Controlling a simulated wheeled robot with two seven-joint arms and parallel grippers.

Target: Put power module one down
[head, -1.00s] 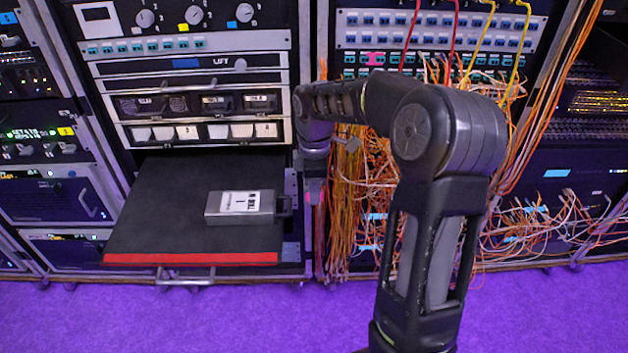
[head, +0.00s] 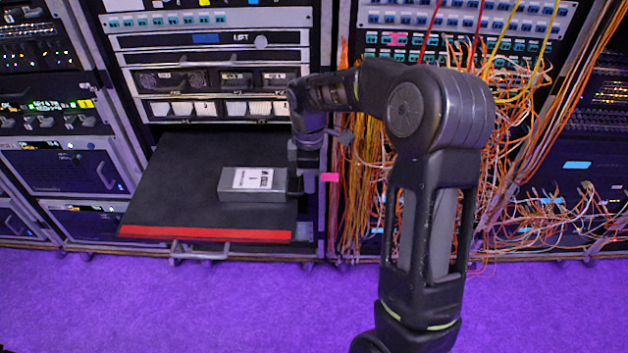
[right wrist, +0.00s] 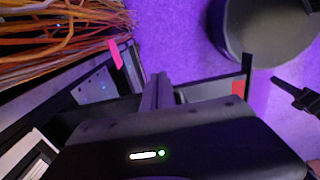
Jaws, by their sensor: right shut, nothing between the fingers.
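Power module one (head: 252,184), a flat grey box with a white label on top, lies on the black pulled-out shelf (head: 165,190). The shelf has a red strip along its front edge. My right gripper (head: 296,184) is shut with nothing between its fingers. It is at the module's right end, over the place of the handle, which it mostly hides. I cannot tell whether it touches the handle. The right wrist view shows the gripper from above (right wrist: 158,90), and the module is not clearly visible there. My left gripper is not in the head view.
Orange cables (head: 362,200) hang close to the right of the shelf, beside a pink tag (head: 329,177). Rack units (head: 215,80) stand above the shelf. The left part of the shelf is bare. The purple floor (head: 200,305) in front is clear.

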